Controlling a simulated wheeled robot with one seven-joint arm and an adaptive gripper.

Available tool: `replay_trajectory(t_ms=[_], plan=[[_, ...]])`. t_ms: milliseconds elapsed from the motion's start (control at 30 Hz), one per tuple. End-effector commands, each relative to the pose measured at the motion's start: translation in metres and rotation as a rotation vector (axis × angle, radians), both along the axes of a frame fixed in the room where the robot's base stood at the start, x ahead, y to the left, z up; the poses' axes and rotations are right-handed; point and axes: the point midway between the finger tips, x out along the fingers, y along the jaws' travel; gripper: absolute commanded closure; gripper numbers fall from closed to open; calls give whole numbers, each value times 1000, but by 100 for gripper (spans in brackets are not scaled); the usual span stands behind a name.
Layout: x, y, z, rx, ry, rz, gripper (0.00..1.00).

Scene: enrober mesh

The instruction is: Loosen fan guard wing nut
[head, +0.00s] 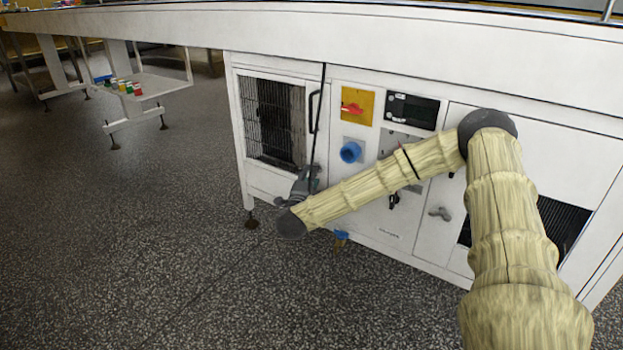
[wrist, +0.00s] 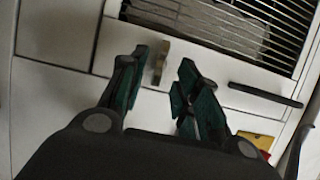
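My gripper (head: 303,184) is low at the left front of the white machine, beside the barred opening; my forearm reaches across the front to it. In the wrist view my gripper (wrist: 164,70) is open, with dark green finger pads apart. A small brass-brown upright piece (wrist: 160,61) shows between the fingertips, against the white panel below the bars; a gap shows on both sides of it. I cannot tell whether it is a wing nut. A grey wing-shaped knob (head: 440,213) sits on the right panel, away from my gripper. The head view does not show the brown piece.
The barred opening (head: 273,120) has a black bar handle (head: 314,111) beside it, also in the wrist view (wrist: 265,94). A yellow plate with a red switch (head: 356,107), a blue round fitting (head: 350,152) and a display (head: 412,110) are to its right.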

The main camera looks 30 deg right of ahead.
Motion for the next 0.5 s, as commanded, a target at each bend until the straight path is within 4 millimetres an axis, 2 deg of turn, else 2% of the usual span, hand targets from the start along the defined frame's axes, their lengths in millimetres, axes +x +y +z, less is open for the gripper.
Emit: replay_trajectory(t_ms=[200, 500], plan=[[16, -17, -2, 1, -1, -2, 68], [21, -22, 0, 0, 1, 1, 68]])
